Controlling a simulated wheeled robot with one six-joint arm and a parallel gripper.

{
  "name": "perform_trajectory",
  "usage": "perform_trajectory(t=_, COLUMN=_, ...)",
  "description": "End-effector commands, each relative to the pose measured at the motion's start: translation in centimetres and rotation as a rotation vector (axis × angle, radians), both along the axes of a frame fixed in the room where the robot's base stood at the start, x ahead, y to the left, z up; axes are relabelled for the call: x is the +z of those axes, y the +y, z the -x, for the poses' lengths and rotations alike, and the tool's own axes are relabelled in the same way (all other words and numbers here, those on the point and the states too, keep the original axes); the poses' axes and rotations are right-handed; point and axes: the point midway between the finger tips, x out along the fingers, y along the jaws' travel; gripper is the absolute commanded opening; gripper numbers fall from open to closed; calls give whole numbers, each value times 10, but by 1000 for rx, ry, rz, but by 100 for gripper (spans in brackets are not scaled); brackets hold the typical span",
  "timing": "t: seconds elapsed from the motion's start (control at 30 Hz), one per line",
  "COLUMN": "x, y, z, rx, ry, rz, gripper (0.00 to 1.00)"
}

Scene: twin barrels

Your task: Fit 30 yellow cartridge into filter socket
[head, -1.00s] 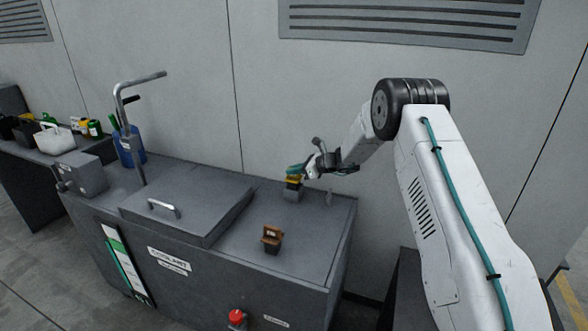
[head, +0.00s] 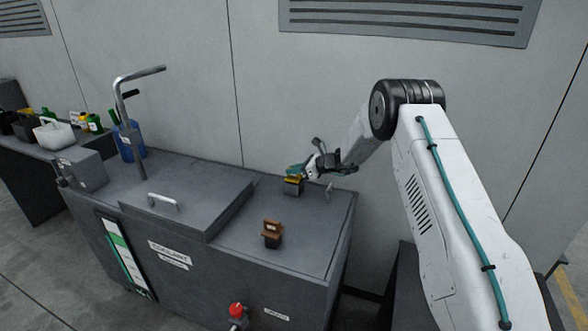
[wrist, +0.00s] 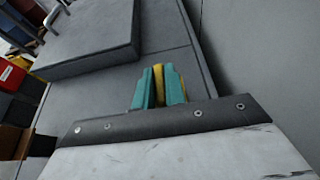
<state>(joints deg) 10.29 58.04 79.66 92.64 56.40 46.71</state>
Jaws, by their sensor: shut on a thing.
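My gripper (head: 295,172) is shut on the yellow cartridge (head: 293,179) at the back right of the grey coolant tank. The cartridge sits at the top of a small grey block, the filter socket (head: 292,188). How deep it is in the socket I cannot tell. In the wrist view the teal fingers (wrist: 159,88) stand on both sides of the yellow cartridge (wrist: 158,75), and the socket is hidden. A brown cartridge (head: 272,228) in a dark base stands on the tank top nearer the front.
The coolant tank (head: 238,236) has a raised lid with a handle (head: 163,202) to the left. A bent metal pipe (head: 128,105) rises behind it. The wall is close behind my gripper.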

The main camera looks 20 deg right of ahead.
Motion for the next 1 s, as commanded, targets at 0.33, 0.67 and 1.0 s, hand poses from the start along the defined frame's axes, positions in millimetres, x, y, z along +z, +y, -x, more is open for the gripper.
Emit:
perform_trajectory(t=0.33, x=-4, y=0, z=0, rx=0, ry=-1, rz=1, gripper=38)
perform_trajectory(t=0.67, x=-1, y=-7, z=4, rx=-1, ry=1, rz=0, gripper=38)
perform_trajectory(t=1.0, x=20, y=-48, z=34, rx=-2, ry=1, rz=1, gripper=38)
